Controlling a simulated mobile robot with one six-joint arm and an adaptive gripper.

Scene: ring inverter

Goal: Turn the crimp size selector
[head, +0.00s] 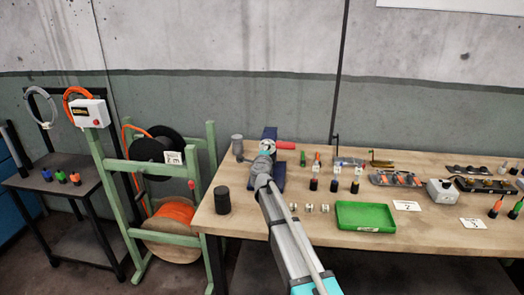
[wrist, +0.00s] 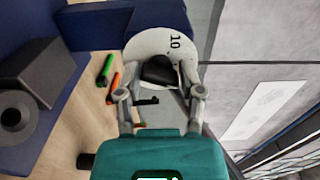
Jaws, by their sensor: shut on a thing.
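The crimp size selector (wrist: 150,42) is a pale, rounded dial marked "10" at the top middle of the wrist view. My gripper (wrist: 160,95) has one finger at each side of the dial's lower part and is shut on it. In the head view my gripper (head: 266,150) is at the blue crimping machine (head: 270,132) near the table's back left. A red handle (head: 285,146) sticks out to the right there. My gripper and arm hide much of the machine and the dial in the head view.
A dark cylinder (head: 222,200) and a grey one (head: 237,147) stand left of my arm. A green tray (head: 365,216) and several small bottles are to its right. A green and an orange marker-like item lie near my left finger in the wrist view.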

